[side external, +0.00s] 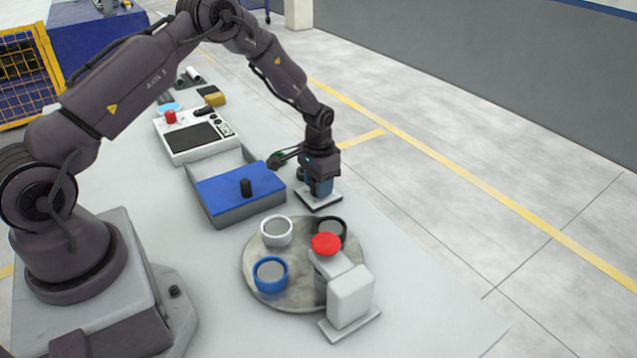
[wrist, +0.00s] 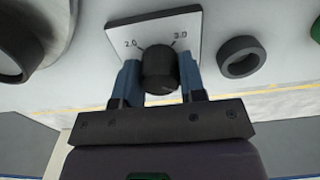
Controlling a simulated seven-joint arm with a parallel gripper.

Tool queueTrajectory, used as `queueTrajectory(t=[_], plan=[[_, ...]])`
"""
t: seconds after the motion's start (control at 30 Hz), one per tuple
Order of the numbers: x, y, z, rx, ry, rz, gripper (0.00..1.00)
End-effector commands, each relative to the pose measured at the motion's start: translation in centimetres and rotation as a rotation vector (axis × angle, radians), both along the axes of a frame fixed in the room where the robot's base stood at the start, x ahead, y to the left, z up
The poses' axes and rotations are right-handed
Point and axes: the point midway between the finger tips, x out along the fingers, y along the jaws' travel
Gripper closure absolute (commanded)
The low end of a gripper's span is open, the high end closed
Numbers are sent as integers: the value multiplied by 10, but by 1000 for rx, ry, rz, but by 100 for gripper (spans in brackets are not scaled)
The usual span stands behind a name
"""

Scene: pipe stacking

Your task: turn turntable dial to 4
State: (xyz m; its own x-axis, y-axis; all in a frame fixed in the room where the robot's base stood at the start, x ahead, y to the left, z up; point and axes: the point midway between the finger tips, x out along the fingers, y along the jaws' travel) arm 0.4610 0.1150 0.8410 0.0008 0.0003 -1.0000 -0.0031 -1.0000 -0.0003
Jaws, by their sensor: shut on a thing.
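The turntable dial (wrist: 159,68) is a black knob on a white plate, marked 2.0 and 3.0 on the part that shows in the wrist view. My gripper (wrist: 159,80) has its blue fingers on both sides of the knob, shut on it. In the side view my gripper (side external: 320,185) is down at the dial's white plate (side external: 319,200), and hides the knob. The turntable (side external: 256,246) is a round grey disc in front of the dial. It carries a white ring, a blue ring and a black ring. The 4 mark is not visible.
A grey stand with a red button (side external: 326,244) stands at the turntable's right edge. A blue-lidded box (side external: 235,190) with a black handle is left of the dial. A white control box (side external: 196,135) is farther back. A loose black ring (wrist: 240,57) lies close to the dial's right.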

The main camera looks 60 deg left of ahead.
Motion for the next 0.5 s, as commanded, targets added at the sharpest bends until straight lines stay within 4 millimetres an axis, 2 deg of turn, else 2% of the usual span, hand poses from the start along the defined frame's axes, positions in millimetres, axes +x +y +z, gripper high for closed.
queueTrajectory(t=[0.2,0.5], plan=[[-1,0,0,-2,4,-122,86],[-1,0,0,-2,5,-201,86]])
